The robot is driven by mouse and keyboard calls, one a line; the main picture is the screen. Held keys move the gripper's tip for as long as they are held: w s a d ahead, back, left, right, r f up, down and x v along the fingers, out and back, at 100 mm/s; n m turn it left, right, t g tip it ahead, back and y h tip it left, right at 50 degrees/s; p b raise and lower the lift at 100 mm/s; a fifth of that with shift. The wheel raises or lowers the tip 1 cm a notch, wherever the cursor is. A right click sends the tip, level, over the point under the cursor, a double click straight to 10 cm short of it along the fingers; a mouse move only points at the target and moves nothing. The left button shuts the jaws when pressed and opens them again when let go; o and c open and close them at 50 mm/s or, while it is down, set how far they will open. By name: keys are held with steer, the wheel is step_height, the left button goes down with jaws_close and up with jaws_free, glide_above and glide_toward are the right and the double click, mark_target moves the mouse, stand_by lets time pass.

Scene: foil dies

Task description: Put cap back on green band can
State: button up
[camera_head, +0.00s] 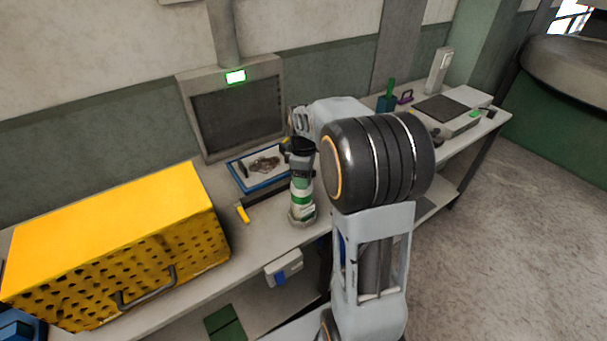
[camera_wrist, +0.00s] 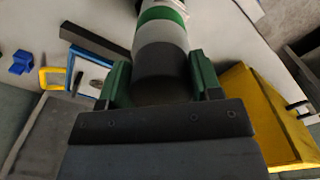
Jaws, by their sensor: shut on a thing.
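The green band can (camera_head: 302,212) stands upright near the bench's front edge, with green and white bands and a metallic base. In the wrist view its green band (camera_wrist: 163,14) shows at the top. My gripper (camera_head: 300,165) is above the can, pointing down, with its green fingers (camera_wrist: 160,75) shut on the dark grey cap (camera_wrist: 158,60) from both sides. The cap is in line with the can, with a lighter grey band between the dark part and the green band. I cannot tell whether the cap is fully seated; the fingers and wrist hide part of it.
A yellow perforated crate (camera_head: 110,235) stands left on the bench. A blue-rimmed tray (camera_head: 262,168) lies behind the can, and a yellow-handled tool (camera_head: 243,213) lies left of it. A grey screened panel (camera_head: 238,115) stands at the back. A purple item (camera_head: 405,97) is far right.

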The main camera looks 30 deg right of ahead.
steer(key=o, duration=1.2)
steer(key=shift+r+p, duration=2.8)
steer(key=shift+r, duration=0.7)
steer(key=shift+c, duration=0.4)
jaws_close()
